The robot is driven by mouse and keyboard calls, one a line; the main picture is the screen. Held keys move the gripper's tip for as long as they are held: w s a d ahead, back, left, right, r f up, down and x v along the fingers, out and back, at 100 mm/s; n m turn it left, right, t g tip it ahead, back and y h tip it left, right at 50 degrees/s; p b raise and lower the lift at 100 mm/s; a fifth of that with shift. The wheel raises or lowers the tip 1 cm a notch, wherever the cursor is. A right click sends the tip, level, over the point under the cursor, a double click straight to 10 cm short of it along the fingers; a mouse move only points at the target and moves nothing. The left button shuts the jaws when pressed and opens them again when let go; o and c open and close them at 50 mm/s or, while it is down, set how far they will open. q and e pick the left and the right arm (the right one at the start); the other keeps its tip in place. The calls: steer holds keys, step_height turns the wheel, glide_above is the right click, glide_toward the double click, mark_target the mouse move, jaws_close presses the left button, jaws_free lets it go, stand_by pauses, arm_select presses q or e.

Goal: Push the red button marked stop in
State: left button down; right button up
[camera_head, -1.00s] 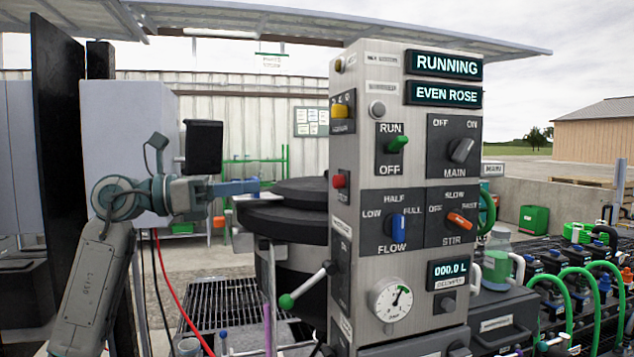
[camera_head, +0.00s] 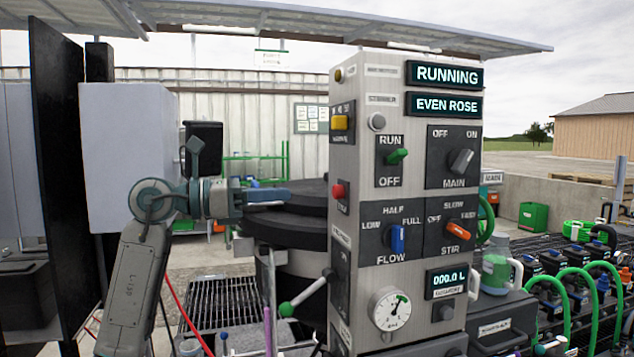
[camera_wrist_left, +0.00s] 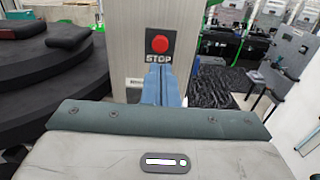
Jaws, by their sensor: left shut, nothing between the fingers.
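The red stop button (camera_head: 338,191) sits on a dark plate on the left side face of the control panel (camera_head: 366,80). In the left wrist view the round red button (camera_wrist_left: 160,44) stands out above the word STOP, just beyond the fingertips. My left gripper (camera_head: 288,195) is shut and empty, left of the button at about its height, pointing right toward it. A gap shows between the fingertips and the button in the head view. The blue fingers (camera_wrist_left: 160,72) overlap the panel just below the label in the wrist view. My right gripper is not in view.
A yellow switch (camera_head: 340,122) is above the button on the same face. A lever with a green knob (camera_head: 286,309) sticks out lower left. A black round lid (camera_head: 290,236) lies behind and below my left gripper. The panel front carries several knobs, and its display reads RUNNING (camera_head: 444,75).

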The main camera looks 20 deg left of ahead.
mark_target(333, 191)
arm_select(q)
steer(key=p+x, duration=0.3)
steer(key=x, duration=0.3)
steer(key=shift+w+d+r, duration=0.2)
steer(key=shift+d, duration=0.1)
steer(key=shift+w+d+f+p, duration=0.15)
steer(key=shift+w+d+p, duration=0.15)
steer(key=shift+d+p, duration=0.15)
steer(key=shift+w, duration=0.1)
